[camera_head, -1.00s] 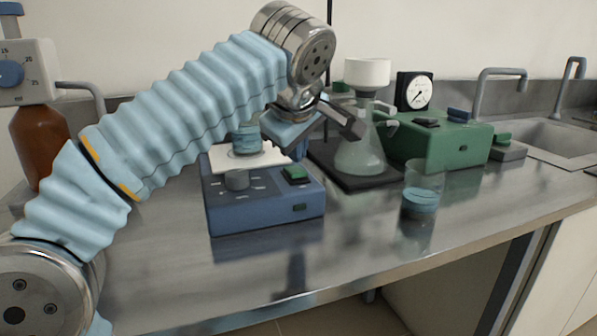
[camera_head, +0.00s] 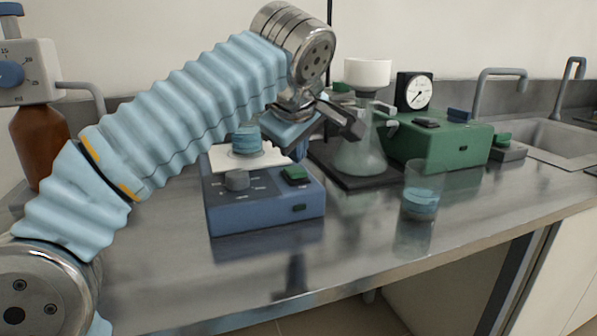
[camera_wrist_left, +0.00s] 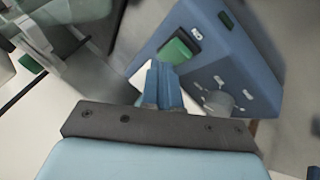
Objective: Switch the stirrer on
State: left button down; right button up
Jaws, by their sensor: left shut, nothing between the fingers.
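The stirrer is a blue box (camera_head: 262,212) with a white top plate (camera_head: 222,160), a grey knob (camera_head: 237,180) and a green rocker switch (camera_head: 294,173). A small vessel of blue liquid (camera_head: 246,141) stands on the plate. My left gripper (camera_head: 299,153) is shut and empty, its fingers pointing down just above and behind the green switch. In the left wrist view, the closed blue fingertips (camera_wrist_left: 161,68) appear close beside the green switch (camera_wrist_left: 178,50); I cannot tell whether they touch it. The knob (camera_wrist_left: 217,101) shows to their right. My right gripper is out of view.
A conical flask with a white funnel (camera_head: 362,150) stands on a dark base right of the stirrer. A green pump box (camera_head: 440,148) is behind it. A glass of blue liquid (camera_head: 421,200) stands at front right. The bench front (camera_head: 290,275) is clear.

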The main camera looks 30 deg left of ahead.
aim_at(295, 171)
pick_arm(q)
jog(key=shift+f, duration=0.15)
jog(key=shift+f+b, duration=0.3)
jog(key=shift+d+f+b, duration=0.1)
jog(key=shift+f+b, duration=0.2)
jog(key=shift+f, duration=0.05)
dwell(0.8)
jog(key=shift+r, duration=0.1)
jog(key=shift+r+p, duration=0.75)
jog(key=shift+p, duration=0.1)
jog(key=r+p, duration=0.5)
jog(key=shift+w+a, duration=0.25)
jog(key=shift+a, duration=0.1)
jog(key=shift+f, duration=0.1)
